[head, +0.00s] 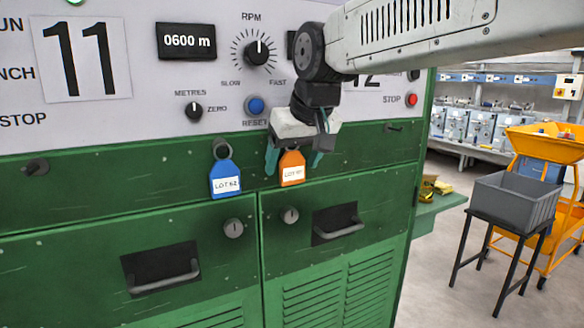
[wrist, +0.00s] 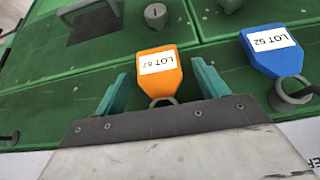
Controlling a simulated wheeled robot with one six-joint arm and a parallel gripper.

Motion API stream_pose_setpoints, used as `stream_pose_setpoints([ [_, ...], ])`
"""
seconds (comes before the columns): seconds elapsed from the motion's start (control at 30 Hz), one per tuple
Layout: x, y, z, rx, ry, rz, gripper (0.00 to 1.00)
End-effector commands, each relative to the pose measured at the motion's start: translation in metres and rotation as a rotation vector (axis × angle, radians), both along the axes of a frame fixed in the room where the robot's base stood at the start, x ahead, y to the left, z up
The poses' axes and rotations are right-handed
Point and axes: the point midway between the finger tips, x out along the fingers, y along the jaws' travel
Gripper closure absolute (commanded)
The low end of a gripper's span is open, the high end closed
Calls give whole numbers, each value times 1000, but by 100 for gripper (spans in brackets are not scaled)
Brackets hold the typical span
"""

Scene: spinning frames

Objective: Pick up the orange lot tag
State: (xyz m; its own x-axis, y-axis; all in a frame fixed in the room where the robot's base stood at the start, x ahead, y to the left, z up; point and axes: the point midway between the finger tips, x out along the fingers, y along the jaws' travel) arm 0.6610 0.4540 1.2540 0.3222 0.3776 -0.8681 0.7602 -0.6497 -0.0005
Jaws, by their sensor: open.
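The orange lot tag (head: 292,168) hangs on the green front panel, with a white label. In the wrist view the orange tag (wrist: 158,75) sits between the two teal fingers, its grey ring near the gripper's base. My gripper (head: 296,162) is open around the tag, with a gap on each side. It also shows in the wrist view (wrist: 160,82). Whether the tag's hook is behind the gripper cannot be seen in the head view. A blue tag (head: 225,180) marked LOT 52 hangs from a grey hook to the left. It also shows in the wrist view (wrist: 270,50).
Below are drawers with recessed handles (head: 163,272) and round locks (head: 233,229). The control panel above has a speed dial (head: 259,52) and a blue reset button (head: 256,105). A grey bin (head: 515,200) on a black stand is at the right, beside an orange cart (head: 560,150).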

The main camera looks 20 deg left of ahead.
Motion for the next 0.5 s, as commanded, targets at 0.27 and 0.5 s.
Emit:
stream_pose_setpoints([
  [0.27,1,1,-1,0,-1,1,41],
  [0.5,0,1,-1,0,-1,1,75],
])
